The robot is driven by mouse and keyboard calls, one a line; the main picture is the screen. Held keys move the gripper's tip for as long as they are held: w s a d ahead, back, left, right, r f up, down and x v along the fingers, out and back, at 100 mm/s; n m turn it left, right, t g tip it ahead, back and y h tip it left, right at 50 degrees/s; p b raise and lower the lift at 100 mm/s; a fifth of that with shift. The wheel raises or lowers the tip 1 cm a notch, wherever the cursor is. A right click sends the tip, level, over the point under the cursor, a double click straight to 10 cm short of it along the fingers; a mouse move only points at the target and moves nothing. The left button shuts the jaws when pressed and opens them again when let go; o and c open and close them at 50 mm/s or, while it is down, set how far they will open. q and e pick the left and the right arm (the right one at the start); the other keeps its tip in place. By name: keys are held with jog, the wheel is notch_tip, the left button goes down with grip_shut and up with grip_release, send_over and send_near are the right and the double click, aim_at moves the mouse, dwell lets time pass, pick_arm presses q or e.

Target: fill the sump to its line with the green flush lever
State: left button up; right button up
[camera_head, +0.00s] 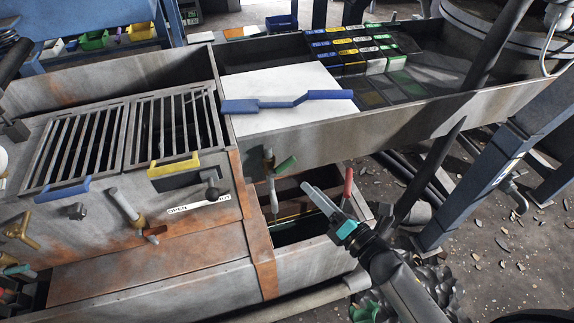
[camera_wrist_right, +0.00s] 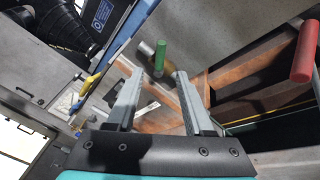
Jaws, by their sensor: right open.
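The green flush lever (camera_head: 286,166) sticks out from a pipe fitting below the trough. In the right wrist view the green lever (camera_wrist_right: 160,55) stands just beyond the fingertips, roughly between them. My right gripper (camera_head: 320,190) is open and empty, below and right of the lever and over the sump. It also shows open in the right wrist view (camera_wrist_right: 160,74); no contact with the lever is visible. The sump (camera_head: 318,262) is the open box below, with a dark inside; I cannot make out its water level. My left gripper is not in view.
A red-handled lever (camera_head: 348,186) stands right of the gripper and shows in the right wrist view (camera_wrist_right: 304,50). Slotted grates (camera_head: 80,145) are at left. A blue frame leg (camera_head: 480,195) stands at right.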

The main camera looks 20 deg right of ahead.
aim_at(287, 167)
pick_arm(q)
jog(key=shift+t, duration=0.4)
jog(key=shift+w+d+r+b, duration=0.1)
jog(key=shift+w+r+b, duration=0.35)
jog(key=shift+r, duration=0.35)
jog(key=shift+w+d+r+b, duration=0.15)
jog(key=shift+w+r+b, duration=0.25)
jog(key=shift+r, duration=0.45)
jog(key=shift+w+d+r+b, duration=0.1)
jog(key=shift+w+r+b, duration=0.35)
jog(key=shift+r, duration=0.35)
pick_arm(e)
jog(key=shift+x, duration=5.55)
jog(key=shift+c, duration=0.2)
grip_shut()
jog(key=shift+f, duration=0.1)
